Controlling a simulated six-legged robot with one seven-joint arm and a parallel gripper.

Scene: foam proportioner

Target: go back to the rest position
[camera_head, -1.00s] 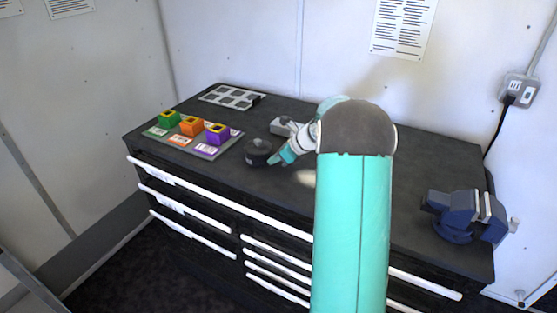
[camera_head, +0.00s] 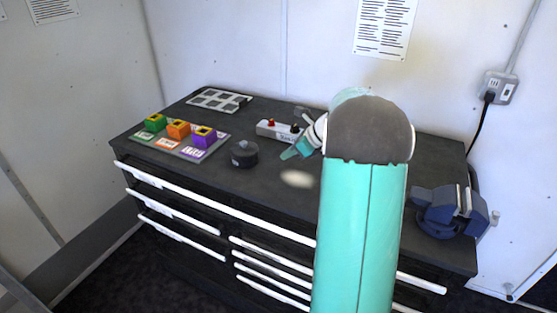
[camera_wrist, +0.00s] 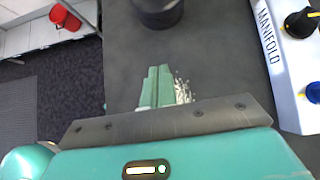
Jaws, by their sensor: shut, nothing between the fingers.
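My gripper (camera_head: 287,154) shows at the end of my teal arm, above the dark bench top (camera_head: 215,180). In the wrist view its teal fingers (camera_wrist: 157,84) are together with nothing between them. A round black object (camera_head: 244,154) stands on the bench to the left of the gripper, apart from it. The lower part of that black object (camera_wrist: 158,10) shows at the top of the wrist view, beyond the fingertips. My arm hides part of the bench.
A white manifold box (camera_head: 277,131) with knobs stands behind the gripper; its label shows in the wrist view (camera_wrist: 268,35). Green, orange and purple blocks (camera_head: 178,130) sit on a labelled board at left. A grey tray (camera_head: 219,99) lies behind them. A blue vise (camera_head: 448,208) is at right.

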